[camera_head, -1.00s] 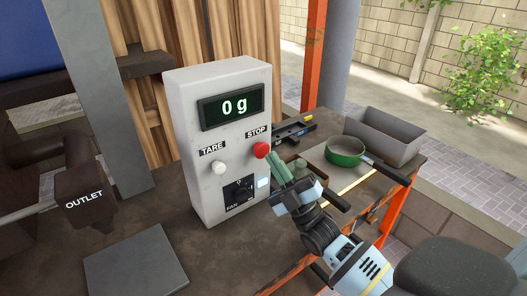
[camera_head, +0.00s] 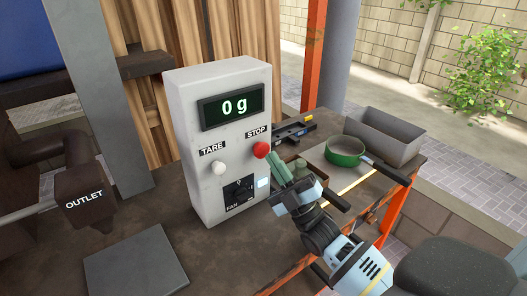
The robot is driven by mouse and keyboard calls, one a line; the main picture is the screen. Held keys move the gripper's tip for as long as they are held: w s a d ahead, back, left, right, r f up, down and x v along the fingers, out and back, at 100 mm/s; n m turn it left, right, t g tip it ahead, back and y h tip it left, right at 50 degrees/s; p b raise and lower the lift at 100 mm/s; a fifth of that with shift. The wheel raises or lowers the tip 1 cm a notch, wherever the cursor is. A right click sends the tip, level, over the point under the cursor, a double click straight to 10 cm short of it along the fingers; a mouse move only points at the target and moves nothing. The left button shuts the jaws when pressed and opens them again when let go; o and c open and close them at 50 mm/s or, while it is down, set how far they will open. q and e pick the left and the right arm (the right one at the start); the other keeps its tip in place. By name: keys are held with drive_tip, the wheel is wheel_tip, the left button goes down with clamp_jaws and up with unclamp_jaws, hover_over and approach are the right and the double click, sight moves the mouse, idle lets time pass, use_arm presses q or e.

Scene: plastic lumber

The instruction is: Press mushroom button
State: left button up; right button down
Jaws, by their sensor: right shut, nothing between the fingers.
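A red mushroom button (camera_head: 261,149) sticks out of the front of a light grey control box (camera_head: 205,115), just below the STOP label. My right gripper (camera_head: 273,164) is shut and empty, its greenish fingers pointing up and left. The fingertips are right beside the red button, at its lower right. I cannot tell whether they touch it. My left gripper is not in view.
A green pan (camera_head: 345,151) and a grey bin (camera_head: 384,136) stand at the right. A flat grey plate (camera_head: 135,265) lies at the front left.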

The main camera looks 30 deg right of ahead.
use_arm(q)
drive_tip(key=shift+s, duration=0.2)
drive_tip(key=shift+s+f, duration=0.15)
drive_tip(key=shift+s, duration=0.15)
use_arm(e)
drive_tip(key=shift+w, duration=0.45)
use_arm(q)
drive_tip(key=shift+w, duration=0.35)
use_arm(e)
drive_tip(key=shift+w, duration=0.1)
